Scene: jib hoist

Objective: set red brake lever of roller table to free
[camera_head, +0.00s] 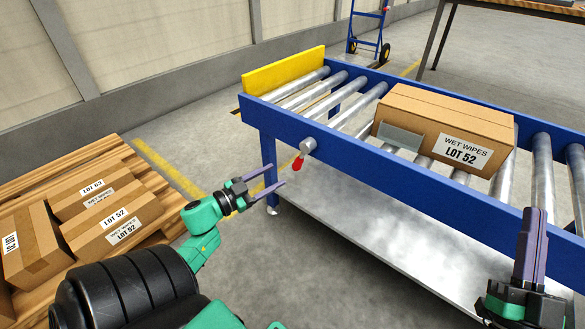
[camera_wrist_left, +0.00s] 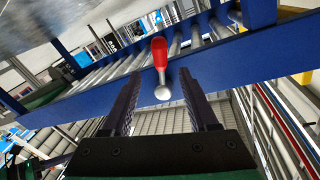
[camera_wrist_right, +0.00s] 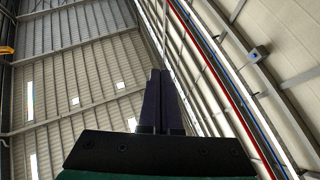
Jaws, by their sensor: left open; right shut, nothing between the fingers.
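The red brake lever (camera_head: 297,164) hangs down from a grey pivot (camera_head: 308,146) on the near blue side rail of the roller table (camera_head: 350,157). In the left wrist view the lever's red grip (camera_wrist_left: 159,53) and its round metal end (camera_wrist_left: 163,93) show between and beyond the fingers. My left gripper (camera_head: 275,175) is open and empty, just left of the lever and apart from it; it also shows in the left wrist view (camera_wrist_left: 165,100). My right gripper (camera_head: 534,215) is shut and empty, pointing up in front of the table at the right; the right wrist view shows its fingers together (camera_wrist_right: 160,75).
A box marked Lot 52 (camera_head: 455,110) lies on the rollers. A yellow end plate (camera_head: 284,71) closes the table's left end. A pallet (camera_head: 95,160) with several boxes stands at the left. A blue hand truck (camera_head: 370,35) stands behind. A grey lower shelf (camera_head: 400,230) lies under the rollers.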

